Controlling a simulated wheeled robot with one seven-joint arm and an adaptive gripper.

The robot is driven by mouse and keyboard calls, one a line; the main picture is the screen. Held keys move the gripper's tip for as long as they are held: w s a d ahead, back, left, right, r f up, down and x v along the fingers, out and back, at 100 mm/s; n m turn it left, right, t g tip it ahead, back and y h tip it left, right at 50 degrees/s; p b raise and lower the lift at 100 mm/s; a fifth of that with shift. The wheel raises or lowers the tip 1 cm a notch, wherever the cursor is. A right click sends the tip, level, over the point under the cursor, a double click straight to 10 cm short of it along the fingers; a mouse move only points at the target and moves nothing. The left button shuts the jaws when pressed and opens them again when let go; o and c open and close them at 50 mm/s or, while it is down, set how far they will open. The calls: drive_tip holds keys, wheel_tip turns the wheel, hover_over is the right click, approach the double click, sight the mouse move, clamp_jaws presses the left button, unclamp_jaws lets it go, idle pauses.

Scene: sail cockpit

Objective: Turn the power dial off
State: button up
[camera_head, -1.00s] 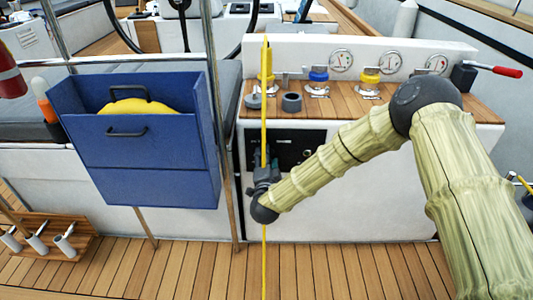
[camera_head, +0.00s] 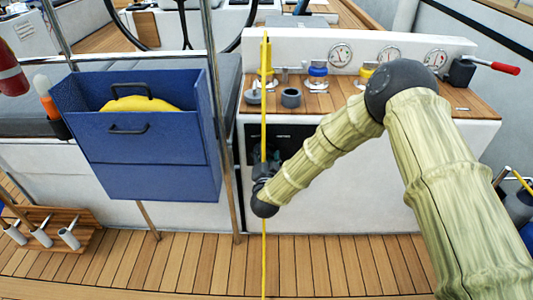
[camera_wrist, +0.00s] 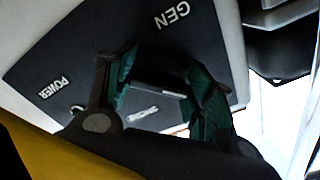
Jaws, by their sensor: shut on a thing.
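The dark switch panel (camera_head: 293,146) is on the white front of the console, below the wooden counter. In the wrist view the panel (camera_wrist: 165,48) carries a "GEN" label and a "POWER" label (camera_wrist: 53,88). My gripper (camera_head: 262,168) is at the panel's left part. In the wrist view my gripper (camera_wrist: 160,90) has its teal-padded fingers on either side of a small dark part with a light line, shut on it. This seems to be a dial, mostly hidden; I cannot tell from the labels whether it is the power dial.
A blue box (camera_head: 150,180) and a metal post (camera_head: 222,130) stand to the left. Winches, gauges and a red-handled lever (camera_head: 505,69) are above.

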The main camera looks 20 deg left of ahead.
drive_tip(key=shift+f, duration=0.1)
drive_tip(key=o, duration=1)
drive_tip(key=v, duration=1.2)
